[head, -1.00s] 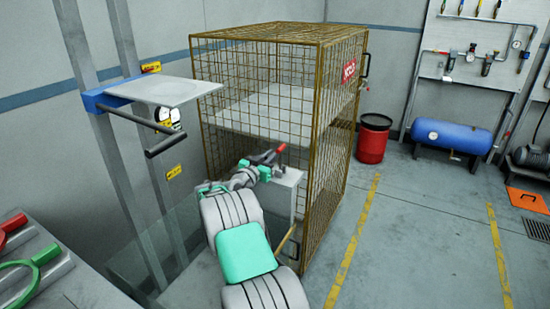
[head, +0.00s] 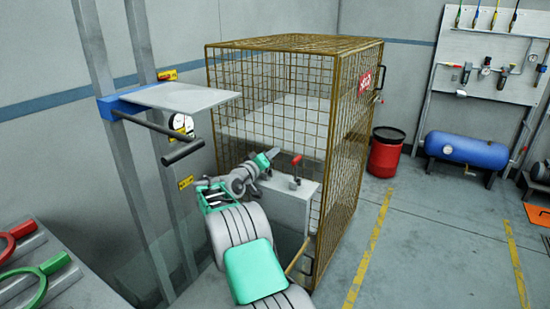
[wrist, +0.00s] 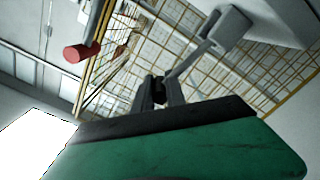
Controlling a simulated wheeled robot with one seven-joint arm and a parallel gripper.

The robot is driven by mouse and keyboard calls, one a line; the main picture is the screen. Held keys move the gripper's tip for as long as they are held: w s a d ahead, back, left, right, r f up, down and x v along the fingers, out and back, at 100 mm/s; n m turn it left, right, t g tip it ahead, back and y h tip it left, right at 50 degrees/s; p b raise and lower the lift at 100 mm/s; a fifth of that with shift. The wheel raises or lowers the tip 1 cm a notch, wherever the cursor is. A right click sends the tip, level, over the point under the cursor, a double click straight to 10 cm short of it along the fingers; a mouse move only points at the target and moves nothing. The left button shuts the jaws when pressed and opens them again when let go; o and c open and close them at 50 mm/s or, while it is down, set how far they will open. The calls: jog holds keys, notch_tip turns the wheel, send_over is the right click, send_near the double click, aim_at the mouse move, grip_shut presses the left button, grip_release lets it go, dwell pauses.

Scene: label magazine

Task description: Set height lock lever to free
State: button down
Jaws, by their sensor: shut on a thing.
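My gripper (head: 273,153) is at the top of a grey box (head: 291,207) by the mesh cage. In the wrist view, my gripper (wrist: 166,91) is shut on the dark end of a thin grey lever (wrist: 190,62), whose arm runs up to a grey block (wrist: 228,27). I take this as the height lock lever, but no label on it is readable. A second, red-tipped lever (head: 296,161) stands upright on the box just right of my gripper. Its red knob (wrist: 76,53) shows at upper left in the wrist view, apart from my fingers.
The wire mesh cage (head: 345,130) stands close behind. At left are a lift post with a grey platform (head: 185,97) and a black handle bar (head: 183,153). A red bin (head: 386,152) and a blue tank (head: 465,149) are at right.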

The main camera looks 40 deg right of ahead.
jog(key=shift+w+a+n, duration=0.1)
jog(key=shift+w+n, duration=0.15)
jog(key=shift+n, duration=0.05)
jog(key=shift+w+a+r+b, duration=0.15)
jog(key=shift+w+b, duration=0.15)
jog(key=shift+w, duration=0.1)
jog(key=c, duration=1.4)
grip_release()
jog(key=shift+o, duration=0.2)
jog(key=shift+a, duration=0.1)
